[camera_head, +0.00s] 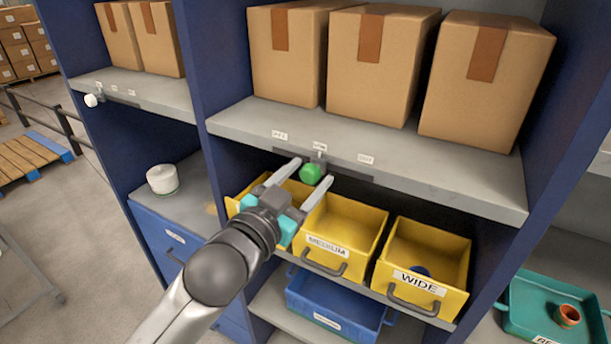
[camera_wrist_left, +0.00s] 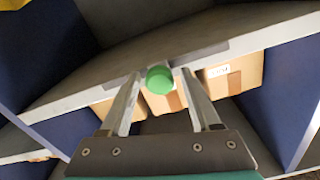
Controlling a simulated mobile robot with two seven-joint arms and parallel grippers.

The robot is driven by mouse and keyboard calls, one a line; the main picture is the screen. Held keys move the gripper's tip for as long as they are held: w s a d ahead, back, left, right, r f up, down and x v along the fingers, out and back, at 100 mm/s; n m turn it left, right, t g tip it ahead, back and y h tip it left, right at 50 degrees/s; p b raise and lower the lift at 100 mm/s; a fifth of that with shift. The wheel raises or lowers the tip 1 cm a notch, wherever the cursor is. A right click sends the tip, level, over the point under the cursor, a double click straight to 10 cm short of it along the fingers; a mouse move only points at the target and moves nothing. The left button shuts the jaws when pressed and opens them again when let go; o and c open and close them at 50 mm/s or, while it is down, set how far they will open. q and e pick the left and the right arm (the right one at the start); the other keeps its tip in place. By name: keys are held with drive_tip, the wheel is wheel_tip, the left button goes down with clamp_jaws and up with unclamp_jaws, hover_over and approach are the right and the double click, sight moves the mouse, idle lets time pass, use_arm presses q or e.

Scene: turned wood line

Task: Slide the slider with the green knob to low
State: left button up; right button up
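The green knob (camera_head: 311,173) sticks out below the front edge of the grey shelf, on a dark slider track (camera_head: 346,168). It stands under the middle one of three small white labels, whose words are too small to read surely. My left gripper (camera_head: 309,172) is open, with one finger on each side of the knob. In the left wrist view the green knob (camera_wrist_left: 160,79) sits between the two fingertips, with a gap to each finger visible. My right gripper is in neither view.
Another slider with a white knob (camera_head: 91,100) is on the left shelf edge. Cardboard boxes (camera_head: 370,62) stand on the shelf above. Yellow bins (camera_head: 424,262) sit below my gripper, one marked WIDE. A blue bin (camera_head: 335,306) is lower down.

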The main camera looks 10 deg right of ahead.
use_arm(q)
drive_tip(key=shift+o, duration=0.3)
drive_tip(key=p+v, duration=0.1)
drive_tip(key=v, duration=1.4)
drive_tip(key=shift+s+a+r, duration=0.1)
